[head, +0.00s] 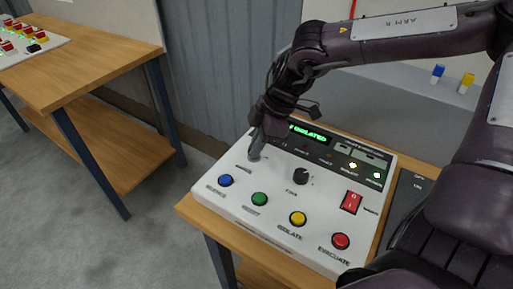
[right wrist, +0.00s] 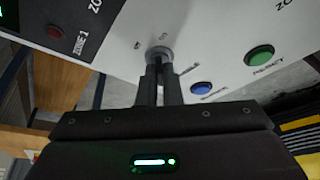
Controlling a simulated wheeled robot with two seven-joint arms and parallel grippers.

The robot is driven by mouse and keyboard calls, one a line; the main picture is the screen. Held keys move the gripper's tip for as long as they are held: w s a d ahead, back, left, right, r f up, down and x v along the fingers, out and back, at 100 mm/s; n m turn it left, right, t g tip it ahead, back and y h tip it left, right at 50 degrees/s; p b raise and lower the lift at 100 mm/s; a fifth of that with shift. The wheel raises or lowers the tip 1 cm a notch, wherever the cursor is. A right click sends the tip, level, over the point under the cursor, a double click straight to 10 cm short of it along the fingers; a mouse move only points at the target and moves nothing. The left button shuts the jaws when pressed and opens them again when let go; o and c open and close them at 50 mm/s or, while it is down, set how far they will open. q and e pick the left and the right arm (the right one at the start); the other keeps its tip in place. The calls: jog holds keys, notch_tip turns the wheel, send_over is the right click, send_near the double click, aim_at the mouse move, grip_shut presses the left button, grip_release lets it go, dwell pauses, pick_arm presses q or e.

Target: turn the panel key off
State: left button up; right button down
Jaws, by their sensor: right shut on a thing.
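The white control panel (head: 235,205) lies on a wooden table, with its green-lit display (head: 310,133) reading something like "ISOLATED". My right gripper (head: 256,148) points down at the panel's upper left, over the panel key. In the right wrist view its two fingers (right wrist: 160,88) are close together on the key, just above a round grey key collar (right wrist: 159,53). The key itself is mostly hidden between the fingers, so its turn position cannot be told. My left gripper is not in view.
Blue (head: 225,180), green (head: 260,199), yellow (head: 298,218) and red (head: 341,241) buttons line the panel's front. A black knob (head: 301,176) and red rocker switch (head: 351,202) sit right of the key. Another wooden table (head: 80,60) stands left.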

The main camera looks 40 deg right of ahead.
jog(key=shift+f+n+g+b, duration=0.15)
jog(key=shift+n+g+b, duration=0.3)
jog(key=shift+n, duration=0.45)
jog(key=n+g+b, duration=0.1)
jog(key=n, duration=0.1)
jog(key=shift+w+n, duration=0.15)
jog(key=shift+n, duration=0.25)
jog(key=n+g, duration=0.1)
jog(key=n, duration=0.3)
jog(key=shift+w+n+g, duration=0.1)
jog(key=shift+n+g, duration=0.25)
jog(key=shift+n, duration=0.05)
jog(key=c, duration=1.6)
grip_release()
jog(key=v, duration=0.8)
